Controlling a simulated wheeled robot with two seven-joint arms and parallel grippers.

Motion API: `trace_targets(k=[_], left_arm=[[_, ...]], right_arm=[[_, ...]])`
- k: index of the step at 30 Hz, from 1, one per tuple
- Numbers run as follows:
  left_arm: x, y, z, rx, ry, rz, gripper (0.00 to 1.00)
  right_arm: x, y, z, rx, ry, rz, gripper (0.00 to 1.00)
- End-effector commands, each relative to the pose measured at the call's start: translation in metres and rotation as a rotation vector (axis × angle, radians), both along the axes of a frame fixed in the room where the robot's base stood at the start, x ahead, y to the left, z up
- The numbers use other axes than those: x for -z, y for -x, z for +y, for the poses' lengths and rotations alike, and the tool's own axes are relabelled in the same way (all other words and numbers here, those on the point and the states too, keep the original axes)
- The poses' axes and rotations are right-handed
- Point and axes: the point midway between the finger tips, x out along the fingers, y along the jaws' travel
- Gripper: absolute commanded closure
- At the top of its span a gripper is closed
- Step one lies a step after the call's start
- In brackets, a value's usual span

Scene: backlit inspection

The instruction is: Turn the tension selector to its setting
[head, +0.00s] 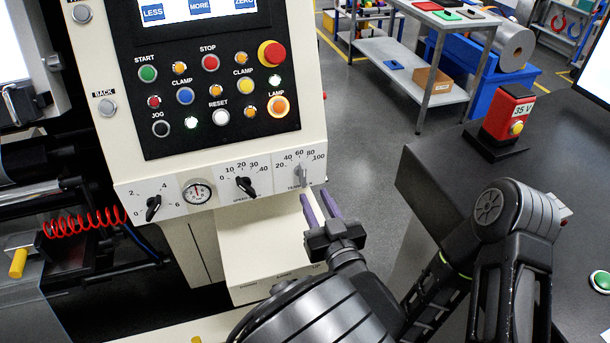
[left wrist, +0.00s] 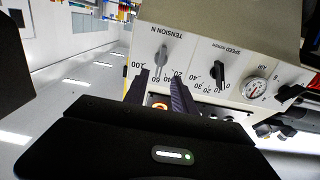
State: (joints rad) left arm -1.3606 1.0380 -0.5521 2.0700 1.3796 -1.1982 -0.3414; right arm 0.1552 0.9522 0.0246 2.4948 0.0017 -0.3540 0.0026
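The tension selector (head: 301,173) is a grey lever knob at the right end of the lower dial strip, on a scale from 20 to 100. It points about straight up, near 60. In the left wrist view the selector (left wrist: 161,58) appears upside down under the label TENSION N. My left gripper (head: 316,194) has two purple fingers, spread apart and empty, just below and in front of the selector. In the left wrist view its fingertips (left wrist: 159,74) frame the end of the selector, apparently without touching. My right gripper is not in view.
The speed selector (head: 246,187), a gauge (head: 197,192) and another black knob (head: 153,207) line the same strip. Push buttons and the red stop button (head: 272,54) are above.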

Motion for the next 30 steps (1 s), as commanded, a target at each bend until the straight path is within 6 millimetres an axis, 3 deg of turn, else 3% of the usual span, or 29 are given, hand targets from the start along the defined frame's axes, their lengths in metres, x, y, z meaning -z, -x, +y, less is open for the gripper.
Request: trace_targets(k=[7,19,30], left_arm=[[0.001,-0.013,0.005,-0.002,0.001,0.001,0.68],[0.001,-0.067,0.022,-0.002,0.0,0.0,0.68],[0.0,-0.075,0.024,0.0,0.0,0.001,0.68]], right_arm=[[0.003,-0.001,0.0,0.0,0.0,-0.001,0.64],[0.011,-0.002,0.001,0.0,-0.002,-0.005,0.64],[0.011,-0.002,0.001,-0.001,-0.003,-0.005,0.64]])
